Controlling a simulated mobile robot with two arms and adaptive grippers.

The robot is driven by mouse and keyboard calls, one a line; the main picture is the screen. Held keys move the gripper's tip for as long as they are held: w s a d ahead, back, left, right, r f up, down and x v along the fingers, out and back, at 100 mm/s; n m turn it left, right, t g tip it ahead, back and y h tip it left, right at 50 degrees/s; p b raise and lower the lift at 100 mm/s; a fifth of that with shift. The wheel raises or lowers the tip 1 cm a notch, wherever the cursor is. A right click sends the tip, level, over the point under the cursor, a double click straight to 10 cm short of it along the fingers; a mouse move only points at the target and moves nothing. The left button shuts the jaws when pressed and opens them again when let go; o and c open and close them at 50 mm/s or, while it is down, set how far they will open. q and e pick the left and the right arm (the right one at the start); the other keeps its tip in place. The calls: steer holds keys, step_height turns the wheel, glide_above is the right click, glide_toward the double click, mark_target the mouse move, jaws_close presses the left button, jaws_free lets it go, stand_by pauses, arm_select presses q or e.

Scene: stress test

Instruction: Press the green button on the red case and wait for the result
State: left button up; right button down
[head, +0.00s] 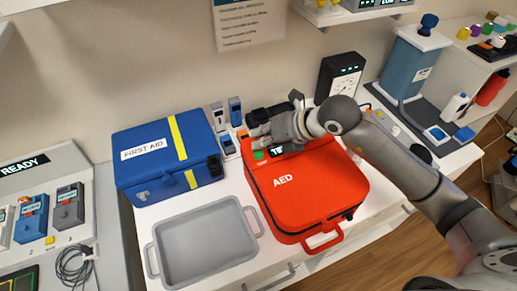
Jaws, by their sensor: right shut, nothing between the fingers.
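The red case (300,198), marked AED, lies on the white counter with its handle toward the front. The green button (258,155) is at the case's far left corner. Beside it a small dark display (279,152) shows light characters, partly covered by my right gripper. My right gripper (260,137) reaches in from the right over the far edge of the case. It is shut and empty, its tips just above and behind the green button. I cannot tell whether they touch it. My left gripper is not in view.
A blue first aid box (145,168) stands left of the case, and an empty grey tray (205,243) lies in front of it. Several small devices (219,117) stand behind. A black monitor (340,76) is at the back right.

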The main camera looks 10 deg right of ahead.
steer(key=shift+r, duration=0.3)
steer(key=shift+r+p, duration=1.65)
steer(key=shift+r, duration=0.85)
steer(key=shift+f, duration=0.1)
